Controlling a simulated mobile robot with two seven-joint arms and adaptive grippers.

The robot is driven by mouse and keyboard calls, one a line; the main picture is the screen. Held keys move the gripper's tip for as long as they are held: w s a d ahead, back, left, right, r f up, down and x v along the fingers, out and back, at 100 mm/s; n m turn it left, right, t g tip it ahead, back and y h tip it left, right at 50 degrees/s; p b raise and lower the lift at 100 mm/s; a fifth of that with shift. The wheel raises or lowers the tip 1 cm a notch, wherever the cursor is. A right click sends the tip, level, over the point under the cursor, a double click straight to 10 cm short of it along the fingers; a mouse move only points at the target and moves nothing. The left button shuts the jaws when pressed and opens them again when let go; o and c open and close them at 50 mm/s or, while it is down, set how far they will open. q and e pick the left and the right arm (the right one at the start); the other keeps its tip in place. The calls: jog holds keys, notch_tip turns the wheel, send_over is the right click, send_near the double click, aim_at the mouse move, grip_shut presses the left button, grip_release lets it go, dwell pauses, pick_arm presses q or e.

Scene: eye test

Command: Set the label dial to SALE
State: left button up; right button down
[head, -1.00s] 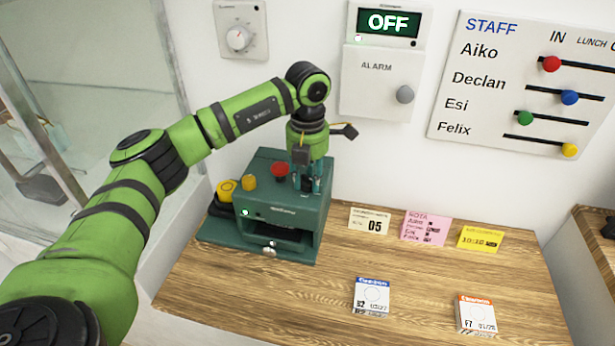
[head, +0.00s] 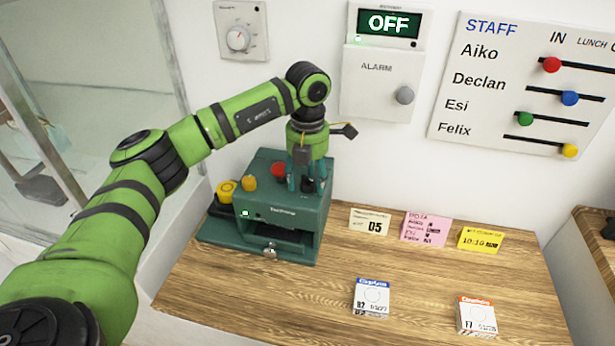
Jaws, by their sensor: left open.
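A dark green machine (head: 285,215) stands at the left of the wooden table, with a slot in its front and a small green light. On its top are a red button (head: 279,170), a yellow knob (head: 249,183) and a small black knob (head: 308,187). I cannot read any SALE mark or tell which control is the label dial. My left gripper (head: 307,180) points down over the machine's right top, its fingers open on either side of the black knob. Whether they touch it I cannot tell. My right gripper is out of view.
A yellow button (head: 227,190) sits at the machine's left. Cards (head: 423,229) stand along the wall and two small boxes (head: 371,297) lie in front. An OFF display (head: 389,23), an alarm panel (head: 376,85), a wall dial (head: 239,38) and a staff board (head: 520,85) hang above.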

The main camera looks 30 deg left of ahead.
aim_at(307, 178)
pick_arm(q)
notch_tip(307, 178, up, 12)
dwell(0.4)
jog(key=shift+f, duration=0.1)
dwell(0.3)
